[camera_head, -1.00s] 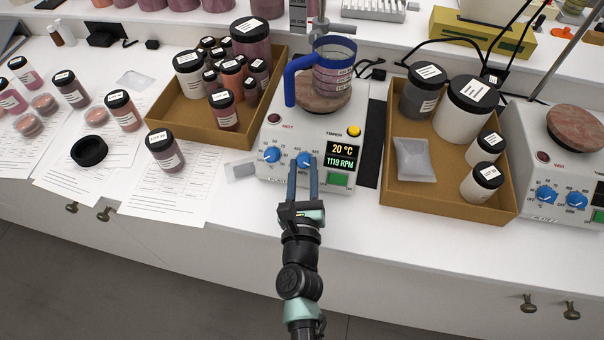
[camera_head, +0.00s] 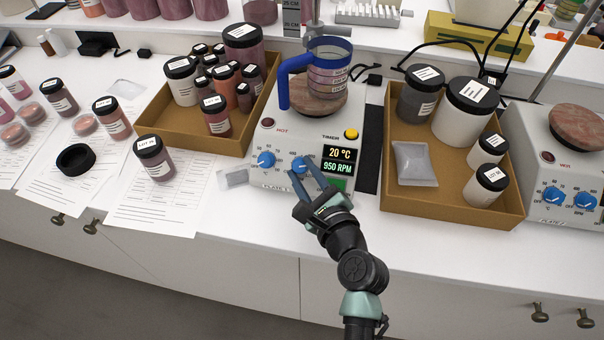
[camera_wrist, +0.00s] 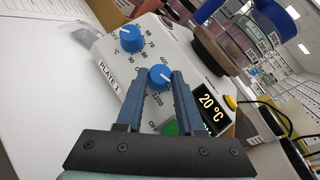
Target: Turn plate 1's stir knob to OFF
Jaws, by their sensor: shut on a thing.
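Plate 1 (camera_head: 277,137) is a white stirring hot plate in the middle of the head view. Its display (camera_head: 340,160) reads 20 °C and 950 RPM. The blue stir knob (camera_wrist: 160,77) is the right-hand of its two knobs, and my gripper (camera_head: 302,172) is shut on it, a finger on either side. The wrist view shows the knob between the fingertips, with the jaws tilted over the panel. The other blue knob (camera_wrist: 132,39), for heat, stands free to the left. A blue-rimmed beaker (camera_head: 328,68) stands on the plate's round top.
A cardboard tray of jars (camera_head: 190,138) stands left of the plate, and another tray (camera_head: 450,205) stands right. A second hot plate (camera_head: 560,150) is at the far right. A timer button (camera_head: 351,133) sits above the display. The counter front is clear.

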